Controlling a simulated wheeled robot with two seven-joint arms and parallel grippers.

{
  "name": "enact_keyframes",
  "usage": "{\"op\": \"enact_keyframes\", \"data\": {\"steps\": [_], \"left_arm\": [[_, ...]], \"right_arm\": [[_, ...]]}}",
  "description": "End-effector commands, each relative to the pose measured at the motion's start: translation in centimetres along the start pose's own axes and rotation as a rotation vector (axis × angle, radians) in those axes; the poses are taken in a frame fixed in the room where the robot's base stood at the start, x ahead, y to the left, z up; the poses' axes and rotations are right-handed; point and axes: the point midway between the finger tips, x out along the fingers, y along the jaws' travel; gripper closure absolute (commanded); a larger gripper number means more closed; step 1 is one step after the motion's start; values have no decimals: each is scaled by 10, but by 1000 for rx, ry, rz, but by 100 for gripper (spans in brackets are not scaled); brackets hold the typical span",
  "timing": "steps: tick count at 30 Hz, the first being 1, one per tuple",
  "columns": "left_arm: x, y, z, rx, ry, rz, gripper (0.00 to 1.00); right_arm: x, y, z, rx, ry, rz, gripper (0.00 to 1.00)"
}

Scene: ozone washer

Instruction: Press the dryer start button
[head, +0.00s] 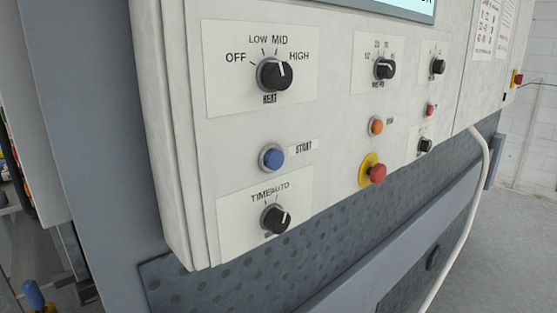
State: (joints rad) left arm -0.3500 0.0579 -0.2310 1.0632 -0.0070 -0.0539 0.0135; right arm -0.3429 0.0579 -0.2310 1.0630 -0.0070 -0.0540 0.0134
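The dryer's white control panel (330,130) fills the middle of the head view, seen at an angle. A blue round button (272,157) with a metal ring sits on its left part, with a START label (304,147) to its right. The blue button is unobstructed, between the HEAT knob (274,74) above and the TIME/AUTO knob (275,219) below. Neither of my grippers is in view.
To the right are an orange button (376,125), a red mushroom button (378,173) on a yellow base, and several smaller knobs. A screen (410,8) is at the top. A pale hose (476,210) runs down at the right beside open floor (505,235).

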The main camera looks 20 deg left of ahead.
Motion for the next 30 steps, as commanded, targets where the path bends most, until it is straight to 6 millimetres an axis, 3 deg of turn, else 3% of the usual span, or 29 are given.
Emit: {"op": "enact_keyframes", "data": {"steps": [1,5,6,17,30], "left_arm": [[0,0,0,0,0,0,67],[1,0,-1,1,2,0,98],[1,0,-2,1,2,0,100],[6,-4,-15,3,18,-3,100],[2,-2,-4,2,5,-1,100]], "right_arm": [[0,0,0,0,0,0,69],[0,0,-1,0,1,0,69],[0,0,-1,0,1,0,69],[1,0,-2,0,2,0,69],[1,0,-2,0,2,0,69]]}}
